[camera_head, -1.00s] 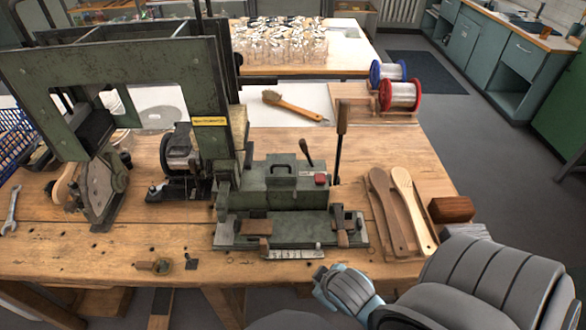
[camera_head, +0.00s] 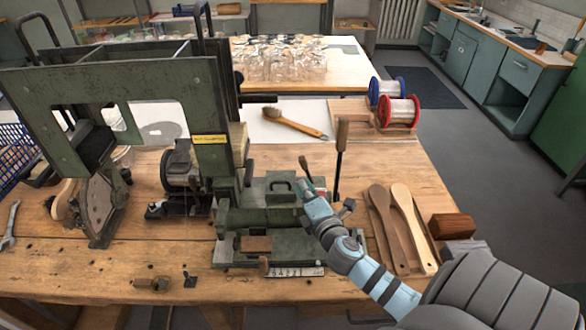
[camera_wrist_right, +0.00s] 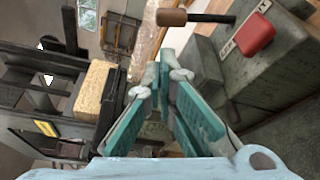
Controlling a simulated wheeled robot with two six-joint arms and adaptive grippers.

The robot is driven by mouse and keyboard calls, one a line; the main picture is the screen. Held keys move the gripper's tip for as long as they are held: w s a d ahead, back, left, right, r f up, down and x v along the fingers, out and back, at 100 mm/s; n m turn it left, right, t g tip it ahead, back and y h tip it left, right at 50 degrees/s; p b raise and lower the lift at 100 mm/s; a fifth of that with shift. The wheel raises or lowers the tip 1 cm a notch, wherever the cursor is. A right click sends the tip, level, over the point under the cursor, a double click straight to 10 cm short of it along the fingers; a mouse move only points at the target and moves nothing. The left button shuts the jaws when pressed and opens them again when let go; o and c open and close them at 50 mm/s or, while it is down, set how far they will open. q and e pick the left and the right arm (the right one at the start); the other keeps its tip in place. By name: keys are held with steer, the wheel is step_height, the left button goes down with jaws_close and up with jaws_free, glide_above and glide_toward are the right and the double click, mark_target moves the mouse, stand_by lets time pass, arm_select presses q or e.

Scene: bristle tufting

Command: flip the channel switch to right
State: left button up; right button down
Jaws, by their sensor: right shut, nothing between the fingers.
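A short dark-handled lever (camera_head: 303,163), which looks like the channel switch, stands on the green machine's box and leans to the left. In the right wrist view a lever with a brown knob and dark rod (camera_wrist_right: 172,17) lies ahead of the fingers; I take it to be the same lever. A red button (camera_wrist_right: 255,35) sits on the box beside it. My right gripper (camera_head: 308,188) is shut and empty, just below the short lever in the head view; its teal fingers (camera_wrist_right: 165,75) show close together. Whether it touches the lever is unclear. My left gripper is out of view.
A tall wooden-handled lever (camera_head: 342,135) rises just right of the gripper. The green machine frame (camera_head: 210,160) stands to the left. Wooden brush blanks (camera_head: 407,215) and a dark wood block (camera_head: 452,226) lie at the right. A brush (camera_head: 295,125) and wire spools (camera_head: 400,111) lie behind.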

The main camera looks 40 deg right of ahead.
mark_target(306, 170)
steer(key=x, duration=0.9)
steer(key=shift+w, duration=0.2)
steer(key=shift+b, duration=0.3)
